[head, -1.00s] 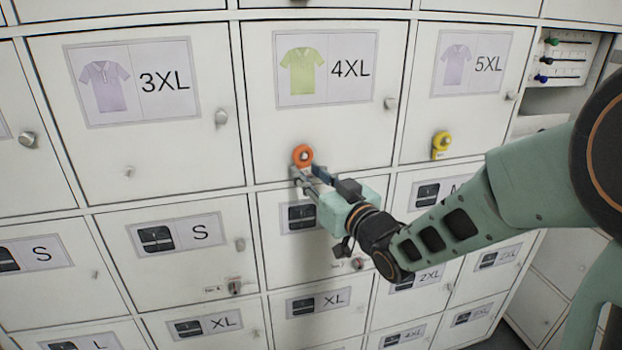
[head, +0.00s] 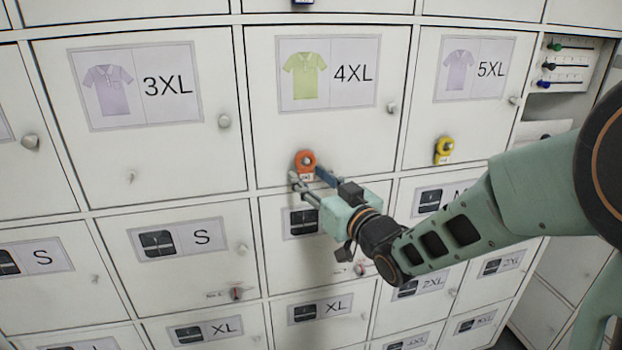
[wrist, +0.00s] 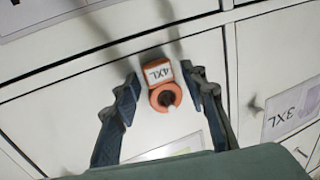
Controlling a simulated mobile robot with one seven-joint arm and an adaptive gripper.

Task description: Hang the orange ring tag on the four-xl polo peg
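The orange ring tag (head: 305,161) is at the lower part of the 4XL polo door (head: 350,135), the one with a green polo picture. Its white 4XL label hangs below the ring. The tag also shows in the wrist view (wrist: 160,82), between the fingers and apart from both. My gripper (head: 314,180) is open, one finger on each side of the label, just below the ring in the head view.
A yellow ring tag (head: 443,150) hangs on the 5XL door to the right. The 3XL door (head: 150,165) with its small bare peg is to the left. Round door knobs (head: 224,121) stick out. Belt-picture doors fill the rows below. A rack with coloured knobs (head: 563,65) is at the upper right.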

